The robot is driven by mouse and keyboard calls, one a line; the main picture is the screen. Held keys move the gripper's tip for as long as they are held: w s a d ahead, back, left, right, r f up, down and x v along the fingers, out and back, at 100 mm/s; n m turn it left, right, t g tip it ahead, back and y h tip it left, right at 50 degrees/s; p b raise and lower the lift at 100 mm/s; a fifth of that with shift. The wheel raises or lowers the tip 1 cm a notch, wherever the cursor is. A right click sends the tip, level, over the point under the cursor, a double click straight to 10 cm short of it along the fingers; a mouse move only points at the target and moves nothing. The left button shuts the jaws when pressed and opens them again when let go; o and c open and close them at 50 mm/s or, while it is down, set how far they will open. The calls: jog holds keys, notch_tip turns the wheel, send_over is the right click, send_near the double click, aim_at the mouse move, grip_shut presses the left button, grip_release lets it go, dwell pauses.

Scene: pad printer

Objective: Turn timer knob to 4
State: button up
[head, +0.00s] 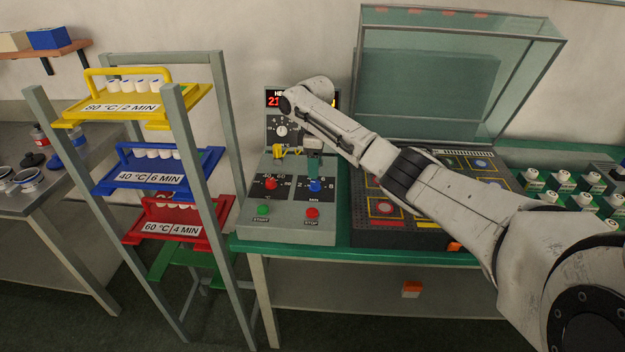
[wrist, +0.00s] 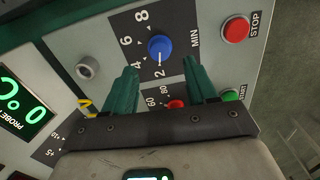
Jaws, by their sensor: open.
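The timer knob (head: 315,185) is a blue dial on a dark plate marked MIN, at the right of the control box. In the wrist view the blue knob (wrist: 160,48) has its white pointer line toward the 2. The numbers 6 and 8 show further round the dial; the area by 4 is close to a finger. My gripper (head: 314,163) is over the box, just above the knob in the picture. In the wrist view its green fingers (wrist: 160,66) are open and apart, with the knob beyond and between their tips, not held.
The red temperature knob (head: 271,183) sits left of the timer knob. The green START button (head: 263,210) and red STOP button (head: 312,212) are in front. The printer with its raised clear lid (head: 430,75) stands right; a rack with trays (head: 160,176) stands left.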

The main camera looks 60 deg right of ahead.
aim_at(315, 182)
jog(key=shift+f, duration=3.05)
jog(key=c, duration=1.1)
